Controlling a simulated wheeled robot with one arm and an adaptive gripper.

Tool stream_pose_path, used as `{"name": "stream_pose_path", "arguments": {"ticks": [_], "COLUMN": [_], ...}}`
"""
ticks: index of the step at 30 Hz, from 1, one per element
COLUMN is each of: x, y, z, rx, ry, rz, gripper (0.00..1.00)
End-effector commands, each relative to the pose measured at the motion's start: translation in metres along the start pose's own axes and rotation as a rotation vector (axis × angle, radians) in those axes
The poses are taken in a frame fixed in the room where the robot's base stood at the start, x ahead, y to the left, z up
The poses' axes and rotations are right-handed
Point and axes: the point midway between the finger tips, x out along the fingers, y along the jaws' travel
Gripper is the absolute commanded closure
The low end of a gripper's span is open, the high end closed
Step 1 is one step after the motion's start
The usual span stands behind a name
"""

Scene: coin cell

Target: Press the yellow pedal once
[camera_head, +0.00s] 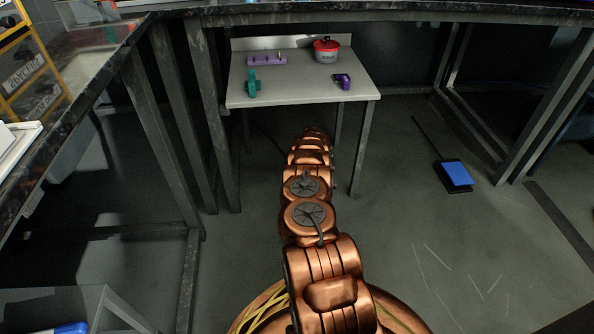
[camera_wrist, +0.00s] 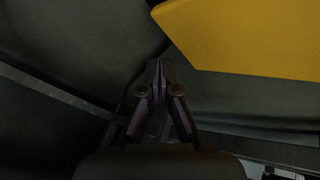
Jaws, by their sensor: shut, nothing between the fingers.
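The yellow pedal (camera_wrist: 250,35) shows as a large flat yellow plate at the upper right of the wrist view, cut off by the frame edge. My gripper (camera_wrist: 158,62) is shut and empty, its tips just left of the plate's lower left edge in that picture. I cannot tell whether the tips touch the plate. In the head view my copper arm reaches away low toward the small white table; the gripper and the yellow pedal are hidden there.
A blue pedal (camera_head: 457,173) lies on the floor at the right. A small white table (camera_head: 300,92) holds a red-lidded pot (camera_head: 326,51), a purple rack (camera_head: 267,60), a teal item (camera_head: 252,84) and a purple item (camera_head: 342,81). Dark bench legs stand left and right.

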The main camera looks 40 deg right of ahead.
Motion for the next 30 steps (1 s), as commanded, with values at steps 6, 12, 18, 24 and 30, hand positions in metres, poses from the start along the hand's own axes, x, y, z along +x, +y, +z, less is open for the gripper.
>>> {"name": "stream_pose_path", "arguments": {"ticks": [6,12,18,24,30], "x": [-0.0001,-0.0001,0.0000,0.0024,0.0051], "y": [0.0003,0.0003,0.0002,-0.0020,-0.0043], "z": [0.0004,0.0004,0.0005,0.0035,0.0059], "rx": [0.001,0.001,0.001,0.001,0.001], "ry": [0.000,0.000,0.000,-0.001,-0.001], "rz": [0.000,0.000,0.000,-0.001,0.000], "gripper": [1.00,1.00,1.00,1.00,1.00]}}
